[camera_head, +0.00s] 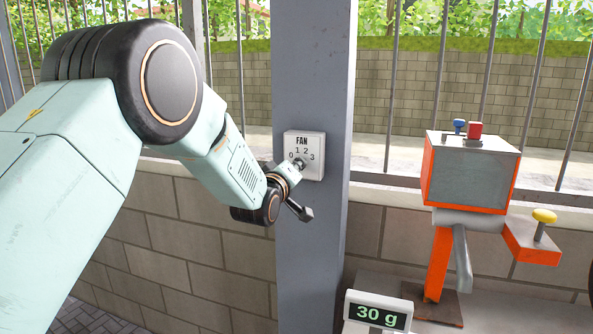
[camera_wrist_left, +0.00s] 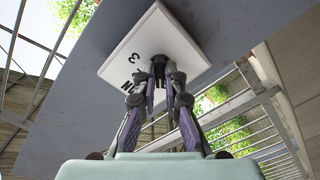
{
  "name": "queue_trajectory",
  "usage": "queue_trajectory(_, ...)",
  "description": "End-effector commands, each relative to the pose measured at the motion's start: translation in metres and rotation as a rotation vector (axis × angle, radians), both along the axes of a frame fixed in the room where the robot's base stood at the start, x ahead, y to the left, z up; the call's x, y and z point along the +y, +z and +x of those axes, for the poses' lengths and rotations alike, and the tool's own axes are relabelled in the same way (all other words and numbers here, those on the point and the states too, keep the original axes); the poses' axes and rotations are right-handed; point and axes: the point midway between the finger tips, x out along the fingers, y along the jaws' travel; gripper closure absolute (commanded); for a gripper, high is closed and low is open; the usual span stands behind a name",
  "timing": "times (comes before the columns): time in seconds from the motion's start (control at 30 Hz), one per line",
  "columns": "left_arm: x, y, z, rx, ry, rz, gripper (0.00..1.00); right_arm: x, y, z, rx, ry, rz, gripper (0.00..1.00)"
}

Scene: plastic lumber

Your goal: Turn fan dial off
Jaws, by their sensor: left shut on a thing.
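The white fan box (camera_head: 317,141) is mounted on the grey post, with "FAN" and the numbers 0, 1, 2 and 3 around its dial (camera_head: 299,162). My left gripper (camera_head: 297,166) reaches the dial from the lower left and is shut on it. In the left wrist view, the two fingers (camera_wrist_left: 160,72) close around the dark dial in the middle of the white box (camera_wrist_left: 135,38). The fingers cover most of the dial, so I cannot tell which number it points to. My right gripper is in neither view.
The grey post (camera_head: 312,80) stands upright in front of a low block wall (camera_head: 180,215) with a metal fence. At right is a grey and orange machine (camera_head: 472,175) with a yellow-topped knob (camera_head: 544,216). A scale display reading "30 g" (camera_head: 377,315) is below.

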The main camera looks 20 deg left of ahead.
Motion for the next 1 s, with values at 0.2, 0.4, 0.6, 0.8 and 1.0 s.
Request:
queue_trajectory(0.2,0.0005,-0.0004,-0.0001,0.004,0.001,-0.135,1.0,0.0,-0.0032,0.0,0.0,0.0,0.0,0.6)
queue_trajectory(0.4,0.0006,-0.0003,-0.0001,0.007,0.001,-0.213,1.0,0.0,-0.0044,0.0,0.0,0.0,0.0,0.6)
queue_trajectory(0.6,0.0006,-0.0002,-0.0001,0.008,0.001,-0.247,1.0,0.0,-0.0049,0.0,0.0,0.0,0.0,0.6)
queue_trajectory(0.8,0.0007,-0.0002,-0.0001,0.009,0.001,-0.254,1.0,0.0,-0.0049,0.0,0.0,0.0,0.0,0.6)
queue_trajectory(1.0,0.0007,-0.0002,-0.0001,0.009,0.001,-0.254,1.0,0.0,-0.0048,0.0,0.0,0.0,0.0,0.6)
